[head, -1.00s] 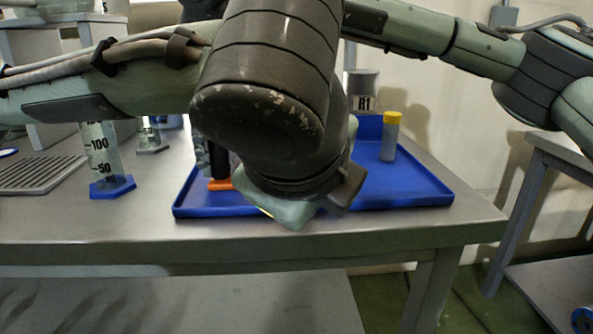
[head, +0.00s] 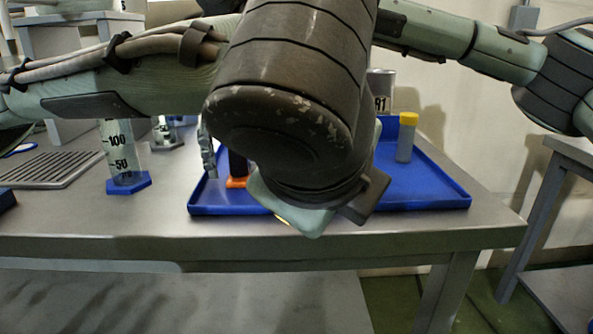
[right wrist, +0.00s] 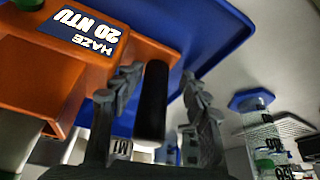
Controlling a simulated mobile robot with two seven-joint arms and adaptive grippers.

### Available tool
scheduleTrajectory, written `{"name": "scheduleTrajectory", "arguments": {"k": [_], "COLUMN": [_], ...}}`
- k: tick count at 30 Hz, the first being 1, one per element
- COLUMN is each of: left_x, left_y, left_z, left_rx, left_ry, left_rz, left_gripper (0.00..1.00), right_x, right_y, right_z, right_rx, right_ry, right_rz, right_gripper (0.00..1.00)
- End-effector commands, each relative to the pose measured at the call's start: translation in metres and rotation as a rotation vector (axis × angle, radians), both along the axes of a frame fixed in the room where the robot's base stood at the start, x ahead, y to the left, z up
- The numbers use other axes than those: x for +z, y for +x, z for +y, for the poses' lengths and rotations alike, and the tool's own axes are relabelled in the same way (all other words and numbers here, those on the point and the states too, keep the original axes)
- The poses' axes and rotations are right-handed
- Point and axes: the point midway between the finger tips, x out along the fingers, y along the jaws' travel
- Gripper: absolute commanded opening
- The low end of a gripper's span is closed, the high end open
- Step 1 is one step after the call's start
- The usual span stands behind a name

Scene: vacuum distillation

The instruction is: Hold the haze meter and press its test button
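The haze meter (right wrist: 60,60) is an orange body with a dark label reading HAZE 20 NTU. In the right wrist view it lies at upper left, and a black upright grip (right wrist: 152,100) stands beside it. In the head view only a bit of orange (head: 236,182) and the dark grip (head: 238,163) show; my arm hides the rest. My right gripper (right wrist: 159,76) is open, its fingers on either side of the black grip, with a clear gap on the right. A green part (right wrist: 30,4) shows at the meter's edge; I cannot tell if it is the button.
The meter is in a blue tray (head: 425,203) on a steel table (head: 100,225). A yellow-capped vial (head: 405,140) and a grey container (head: 381,90) stand on the right. A measuring cylinder (head: 122,160) and a ridged plate (head: 50,168) are left of the tray.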

Motion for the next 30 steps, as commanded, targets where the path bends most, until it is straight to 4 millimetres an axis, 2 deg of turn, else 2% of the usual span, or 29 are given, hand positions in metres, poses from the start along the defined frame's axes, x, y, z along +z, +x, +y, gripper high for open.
{"name": "scheduleTrajectory", "arguments": {"k": [7,10,24,30], "left_x": [0.0,0.0,0.0,0.0], "left_y": [0.0,0.0,0.0,0.0], "left_z": [0.0,0.0,0.0,0.0], "left_rx": [0.0,0.0,0.0,0.0], "left_ry": [0.0,0.0,0.0,0.0], "left_rz": [0.0,0.0,0.0,0.0], "left_gripper": [0.0,0.0,0.0,0.0], "right_x": [0.003,0.01,0.094,0.11], "right_y": [0.0,-0.002,-0.036,-0.043], "right_z": [0.0,-0.001,-0.009,-0.011], "right_rx": [-0.002,-0.001,-0.001,-0.001], "right_ry": [0.002,0.003,0.001,0.001], "right_rz": [-0.004,-0.004,-0.004,-0.002], "right_gripper": [0.47,0.47,0.47,0.47]}}
